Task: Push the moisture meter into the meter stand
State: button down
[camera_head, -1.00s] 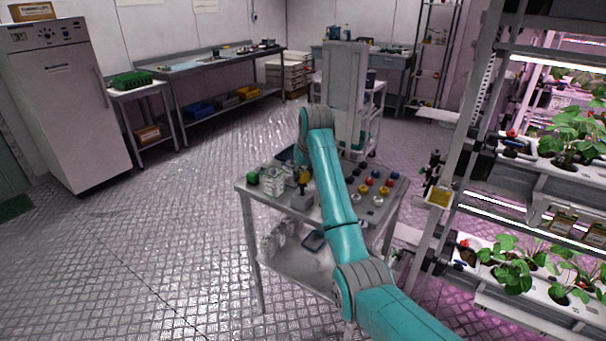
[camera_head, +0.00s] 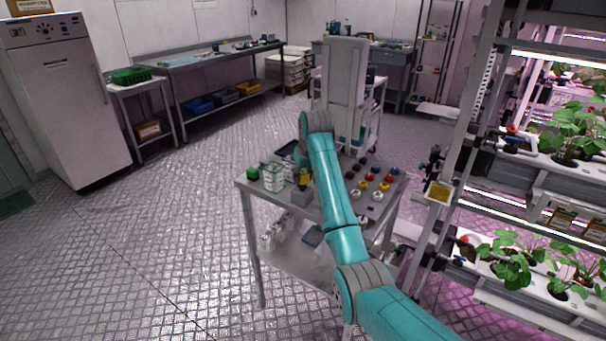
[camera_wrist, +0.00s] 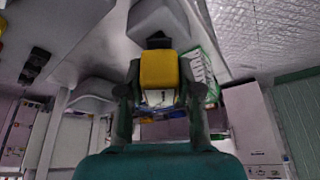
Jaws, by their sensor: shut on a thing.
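The moisture meter (camera_wrist: 160,70) has a yellow body and a black lower end. My gripper (camera_wrist: 160,92) is shut on it, with one finger on each side in the wrist view. The black end points at the grey block of the meter stand (camera_wrist: 159,17) and is at or very near it; I cannot tell how deep it sits. In the head view the yellow meter (camera_head: 304,178) shows small above the grey stand (camera_head: 301,196) on the cart top, partly beside my arm. My fingers are hard to make out there.
A white-and-green box (camera_head: 273,178) and a green item (camera_head: 252,174) stand left of the stand on the metal cart (camera_head: 325,215). Several coloured knobs (camera_head: 372,177) stand on the right half. The plant rack (camera_head: 440,215) is close on the right. Floor at left is clear.

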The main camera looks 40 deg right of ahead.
jog(key=shift+f, duration=0.55)
jog(key=shift+c, duration=1.4)
grip_release()
jog(key=shift+r, duration=0.2)
jog(key=shift+r, duration=2.85)
jog(key=shift+s, duration=0.1)
